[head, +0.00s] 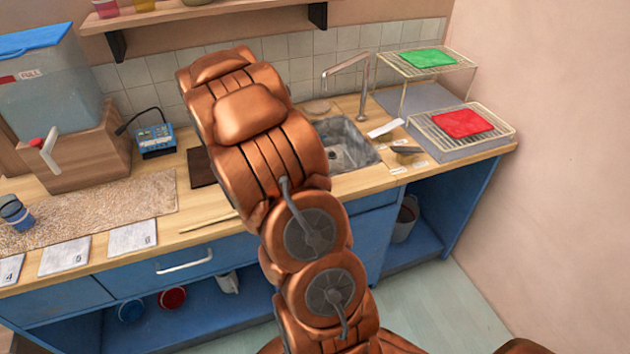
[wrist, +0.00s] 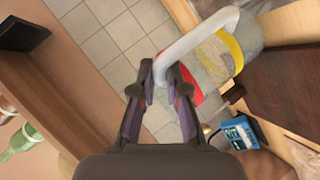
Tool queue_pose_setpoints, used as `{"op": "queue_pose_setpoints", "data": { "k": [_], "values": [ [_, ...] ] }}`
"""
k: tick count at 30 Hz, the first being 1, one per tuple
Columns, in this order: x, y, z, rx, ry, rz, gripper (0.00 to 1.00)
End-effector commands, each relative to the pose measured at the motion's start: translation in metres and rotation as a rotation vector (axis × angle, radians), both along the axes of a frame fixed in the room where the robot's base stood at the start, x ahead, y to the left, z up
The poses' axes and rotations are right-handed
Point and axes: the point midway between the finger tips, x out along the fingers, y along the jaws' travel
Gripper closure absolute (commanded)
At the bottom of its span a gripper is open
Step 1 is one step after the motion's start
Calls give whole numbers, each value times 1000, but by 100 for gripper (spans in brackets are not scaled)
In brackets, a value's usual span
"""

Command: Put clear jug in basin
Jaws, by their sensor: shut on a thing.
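The clear jug (wrist: 212,68) has a pale handle and red and yellow bands. In the wrist view my gripper (wrist: 163,82) is shut on the handle, and the jug's body lies to the right of the fingers. I cannot tell how far the jug is from the counter. In the head view my arm hides the gripper and the jug. The grey basin (head: 352,157) is set in the counter to the right of my arm, below a tap (head: 363,90). My arm covers part of its left side.
A dark board (head: 200,167) and a blue device (head: 155,140) lie left of my arm; both show in the wrist view. A wire rack with a red cloth (head: 463,123) stands right of the basin. A wall shelf (head: 195,12) runs above.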

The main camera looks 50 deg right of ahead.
Motion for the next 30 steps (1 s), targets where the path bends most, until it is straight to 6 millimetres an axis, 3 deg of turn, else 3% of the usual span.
{"op": "queue_pose_setpoints", "data": {
  "k": [1,6,12,18,30],
  "values": [
    [-14,-20,-7,1,0,-53,100],
    [-61,-78,-22,3,-2,-231,100],
    [-118,-129,-43,4,0,-416,100],
    [-144,-150,-53,5,-2,-502,100],
    [-148,-152,-102,2,1,-510,100]
  ]
}}
